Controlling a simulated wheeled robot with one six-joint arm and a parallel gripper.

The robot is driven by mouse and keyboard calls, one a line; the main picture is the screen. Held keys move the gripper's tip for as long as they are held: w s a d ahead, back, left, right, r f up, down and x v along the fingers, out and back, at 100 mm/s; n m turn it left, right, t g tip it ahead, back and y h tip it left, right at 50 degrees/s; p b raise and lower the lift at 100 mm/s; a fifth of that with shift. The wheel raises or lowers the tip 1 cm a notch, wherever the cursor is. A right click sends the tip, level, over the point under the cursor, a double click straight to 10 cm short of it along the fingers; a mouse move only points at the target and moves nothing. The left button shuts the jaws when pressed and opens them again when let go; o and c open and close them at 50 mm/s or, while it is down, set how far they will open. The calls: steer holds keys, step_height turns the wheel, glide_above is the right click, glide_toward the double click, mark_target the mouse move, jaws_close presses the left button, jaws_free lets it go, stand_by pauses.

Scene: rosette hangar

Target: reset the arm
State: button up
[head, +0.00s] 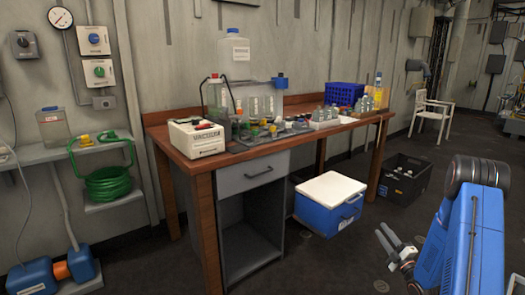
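My gripper (390,238) shows at the lower right of the head view, at the end of my blue arm. Its two fingers are spread apart with nothing visible between them, so it looks open and empty. It is in the air over the dark floor, right of the blue cooler and in front of the desk. The arm is bent, with a dark round joint at its top.
A wooden desk (267,156) crowded with lab gear stands along the wall. A blue cooler with a white lid (330,194) and a black crate (402,178) stand on the floor. A white chair (433,115) is farther back. Floor around my gripper looks clear.

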steer(key=w+a+r+m+g+h, duration=0.1)
steer(key=a+r+m+g+h, duration=0.1)
steer(key=r, duration=0.4)
steer(key=w+a+r+m+g+h, duration=0.1)
steer(key=a+r+m+g, duration=0.15)
steer(key=r, duration=0.35)
steer(key=s+a+r+m+g+h, duration=0.3)
steer(key=s+a+r+m, duration=0.15)
steer(key=s+r, duration=0.4)
steer(key=s+a+m+g, duration=0.2)
steer(key=s+a+m, duration=0.1)
steer(key=s, duration=1.1)
steer(key=s+a+r+m+g+y, duration=0.1)
steer(key=s+a+m+g, duration=0.2)
steer(key=s, duration=1.1)
steer(key=s+a+r+m+g, duration=0.1)
steer(key=s+a+m+g, duration=0.2)
steer(key=s+a, duration=0.5)
steer(key=s, duration=0.6)
steer(key=shift+s, duration=0.15)
